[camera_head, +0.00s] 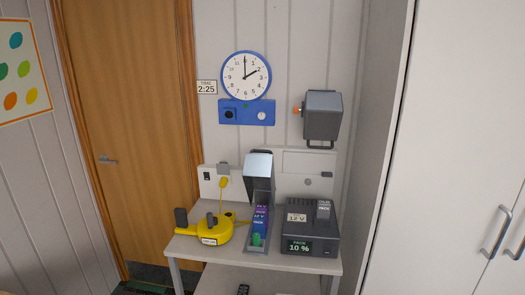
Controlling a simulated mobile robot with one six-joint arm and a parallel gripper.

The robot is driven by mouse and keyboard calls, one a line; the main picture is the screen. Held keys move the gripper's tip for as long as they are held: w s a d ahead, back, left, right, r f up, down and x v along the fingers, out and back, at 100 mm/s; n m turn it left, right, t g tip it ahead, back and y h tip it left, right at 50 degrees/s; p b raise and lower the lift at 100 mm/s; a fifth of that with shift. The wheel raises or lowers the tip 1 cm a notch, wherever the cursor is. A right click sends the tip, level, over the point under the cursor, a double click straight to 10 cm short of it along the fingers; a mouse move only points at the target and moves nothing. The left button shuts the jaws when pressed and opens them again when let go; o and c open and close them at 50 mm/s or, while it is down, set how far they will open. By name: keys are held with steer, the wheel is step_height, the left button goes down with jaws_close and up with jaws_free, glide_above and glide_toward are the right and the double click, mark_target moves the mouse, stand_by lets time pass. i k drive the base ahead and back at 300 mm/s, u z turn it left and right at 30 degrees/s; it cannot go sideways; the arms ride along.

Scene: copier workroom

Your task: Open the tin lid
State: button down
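Nothing in view is plainly marked as the tin. The closest match is a narrow grey container (257,249) in the middle of the table. A grey flap, which may be its lid (259,165), stands raised above its back. Purple and blue items (261,216) and a green piece (256,239) show in the container below the flap. I cannot tell whether the flap is hinged to it. My gripper is not in view.
A yellow device (216,233) stands left of the container, and a dark charger (309,232) reading 10 % stands right. The table (190,249) has little bare room. A blue-rimmed clock (244,76) and a dark box (321,116) hang above. White cabinet doors (455,150) are at right.

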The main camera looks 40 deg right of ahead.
mark_target(258, 173)
steer(key=u, duration=0.95)
steer(key=k, duration=0.55)
steer(key=z, duration=0.5)
